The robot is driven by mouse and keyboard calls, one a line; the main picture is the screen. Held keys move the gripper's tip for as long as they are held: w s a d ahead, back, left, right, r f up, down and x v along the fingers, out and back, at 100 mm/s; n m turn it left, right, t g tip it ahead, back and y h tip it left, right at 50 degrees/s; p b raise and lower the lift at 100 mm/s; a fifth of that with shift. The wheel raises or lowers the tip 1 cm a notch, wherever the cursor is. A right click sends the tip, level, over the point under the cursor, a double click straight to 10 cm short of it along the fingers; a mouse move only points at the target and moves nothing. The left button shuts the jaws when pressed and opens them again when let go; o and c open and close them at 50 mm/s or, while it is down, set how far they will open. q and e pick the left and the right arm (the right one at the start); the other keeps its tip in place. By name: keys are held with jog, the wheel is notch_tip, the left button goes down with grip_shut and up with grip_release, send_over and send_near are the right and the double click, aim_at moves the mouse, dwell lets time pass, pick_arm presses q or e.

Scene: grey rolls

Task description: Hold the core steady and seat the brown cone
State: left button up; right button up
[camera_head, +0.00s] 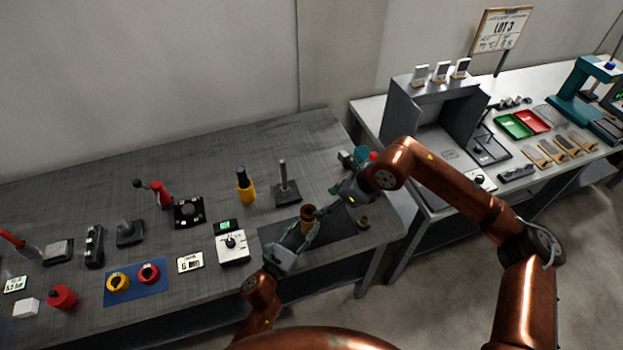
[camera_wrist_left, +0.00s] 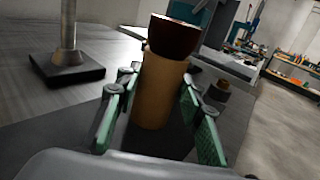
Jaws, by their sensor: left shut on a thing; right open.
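The tan cylindrical core (camera_wrist_left: 160,92) stands upright on a dark mat (camera_head: 345,228). In the left wrist view the brown cone (camera_wrist_left: 174,38) is at the core's top, wide end up and looking slightly tilted. I cannot tell how deep it sits. Core and cone look small in the head view (camera_head: 308,213). My left gripper (camera_head: 304,232) is shut on the core, with green-padded fingers on both sides (camera_wrist_left: 158,120). My right gripper (camera_head: 332,206) is open, just right of the core and cone. Its fingertips are too small to make out clearly.
A post on a dark base (camera_head: 286,190) and a yellow-black bottle (camera_head: 245,187) stand behind. A white dial box (camera_head: 232,246) is left of the mat. A small brass-topped piece (camera_head: 363,223) lies near the table's right edge. Teal and red items sit behind my right gripper.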

pick_arm(q)
jog(key=o, duration=1.2)
jog(key=shift+o, duration=0.2)
jog(key=v, duration=1.2)
